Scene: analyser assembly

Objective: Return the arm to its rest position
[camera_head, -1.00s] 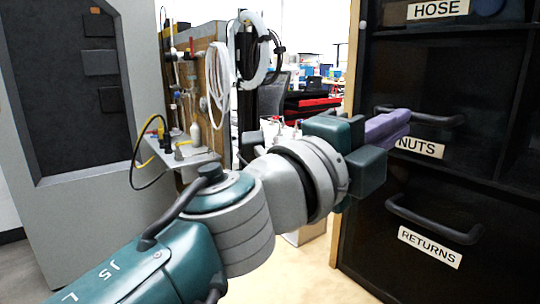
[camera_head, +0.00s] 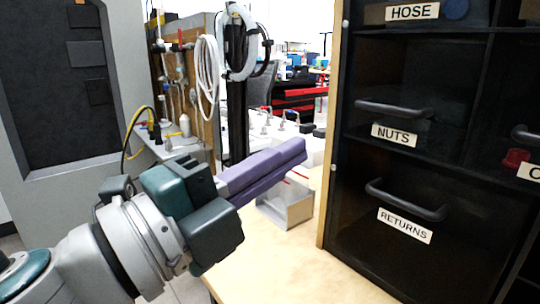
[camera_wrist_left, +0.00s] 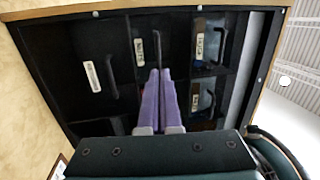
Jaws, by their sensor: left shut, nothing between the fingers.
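My left arm comes in from the lower left in the head view. Its gripper (camera_head: 300,148) has long purple fingers, which lie together, shut and empty, pointing to the upper right. The fingertips are in front of the bench, left of the black drawer cabinet, apart from its handles as far as I can see. The shut fingers also show in the left wrist view (camera_wrist_left: 159,74), with the cabinet behind them. My right gripper is not in any view.
The black cabinet has drawers labelled NUTS (camera_head: 394,134) and RETURNS (camera_head: 405,226), with protruding handles. An open box (camera_head: 287,207) stands on the wooden table (camera_head: 290,262) behind the gripper. A grey panel (camera_head: 60,90) stands at left. Hoses (camera_head: 207,75) hang on a wooden board.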

